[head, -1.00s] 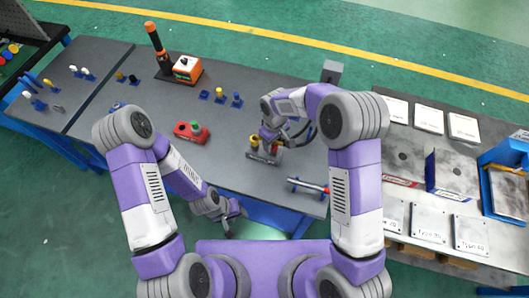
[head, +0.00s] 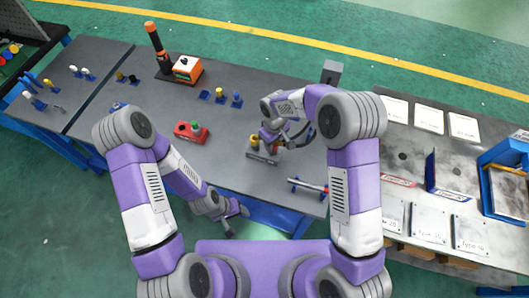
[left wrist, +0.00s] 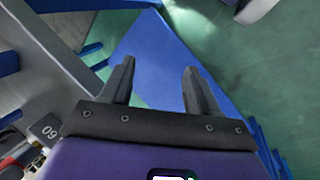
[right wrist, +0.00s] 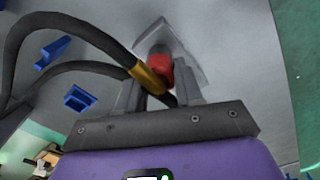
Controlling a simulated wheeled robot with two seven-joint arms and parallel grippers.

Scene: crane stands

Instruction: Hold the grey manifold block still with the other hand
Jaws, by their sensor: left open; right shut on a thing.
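The grey manifold block (head: 261,157) sits on the dark table near its front edge, a brass fitting (head: 255,141) standing on it. My right gripper (head: 274,138) is just above the block's right part. In the right wrist view my right gripper (right wrist: 160,88) is shut around a hose fitting with a brass collar (right wrist: 150,78), beside a red part (right wrist: 160,72); a grey plate-like surface lies beyond. The fingers partly hide the contact. My left gripper (head: 236,211) is open and empty, low by the table's front edge, apart from the block; it also shows in the left wrist view (left wrist: 155,75).
A red box with a green button (head: 190,131) stands left of the block. A rack with a red-tipped rod (head: 308,187) is to its right. Blue holders (head: 220,96) and an orange device (head: 187,69) stand farther back. Black hose (right wrist: 85,22) loops beside my right gripper.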

